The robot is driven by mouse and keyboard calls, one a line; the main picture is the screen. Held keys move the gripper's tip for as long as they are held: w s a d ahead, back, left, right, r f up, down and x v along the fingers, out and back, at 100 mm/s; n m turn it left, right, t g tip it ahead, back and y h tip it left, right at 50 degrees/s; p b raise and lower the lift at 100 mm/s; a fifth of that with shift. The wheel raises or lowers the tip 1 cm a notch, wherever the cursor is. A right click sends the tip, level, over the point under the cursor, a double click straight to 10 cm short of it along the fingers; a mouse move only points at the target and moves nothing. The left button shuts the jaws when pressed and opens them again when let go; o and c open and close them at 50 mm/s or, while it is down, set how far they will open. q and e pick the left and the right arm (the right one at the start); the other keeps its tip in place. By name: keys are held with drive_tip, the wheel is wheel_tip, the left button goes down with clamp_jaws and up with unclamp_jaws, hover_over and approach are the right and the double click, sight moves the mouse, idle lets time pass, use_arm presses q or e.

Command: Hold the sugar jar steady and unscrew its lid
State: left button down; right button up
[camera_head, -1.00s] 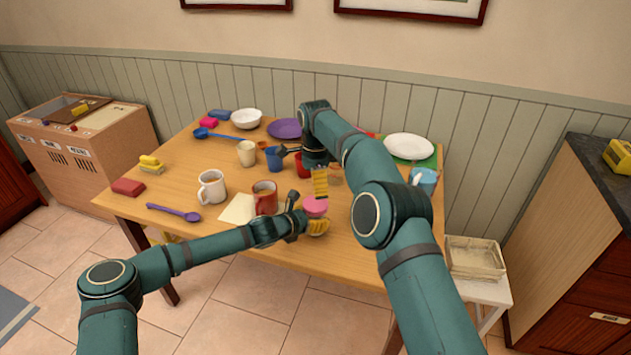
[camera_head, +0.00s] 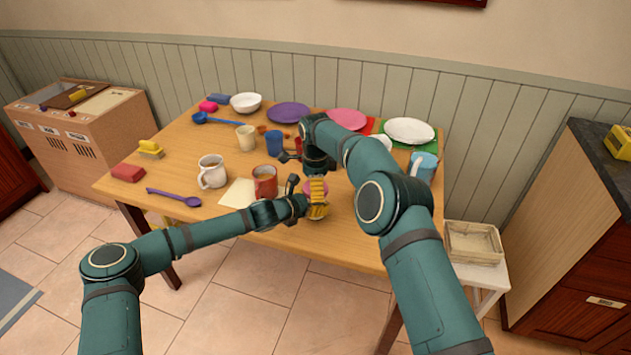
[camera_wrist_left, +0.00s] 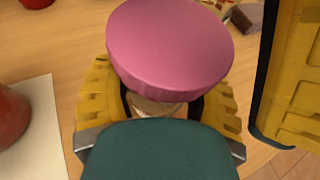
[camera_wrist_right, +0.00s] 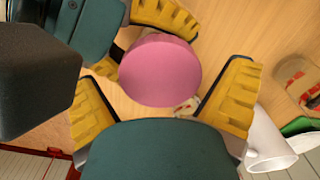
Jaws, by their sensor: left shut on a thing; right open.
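The sugar jar stands at the front of the table. Its round pink lid (camera_wrist_left: 170,45) is on top, and a small strip of the pale jar body (camera_wrist_left: 155,107) shows below it. My left gripper (camera_wrist_left: 160,95) is shut on the jar body, with a yellow finger on each side under the lid. My right gripper (camera_head: 317,187) is open above the jar, fingers pointing down. In the right wrist view the lid (camera_wrist_right: 160,70) lies between its spread fingers, with gaps at both sides. In the head view the right gripper hides most of the jar.
A red mug (camera_head: 265,183) stands close left of the jar, by a paper sheet (camera_head: 238,193). A white mug (camera_head: 212,171), a purple spoon (camera_head: 175,196) and a blue cup (camera_head: 274,143) are nearby. Plates, including a white one (camera_head: 409,130), lie at the back. The front right table is clear.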

drive_tip(key=c, duration=1.3)
drive_tip(key=n, duration=0.3)
drive_tip(key=shift+n, duration=0.3)
drive_tip(key=n, duration=0.8)
drive_tip(key=shift+n, duration=0.4)
drive_tip(key=n, duration=0.4)
drive_tip(key=shift+n, duration=0.3)
drive_tip(key=o, duration=1.2)
drive_tip(key=shift+o, duration=0.2)
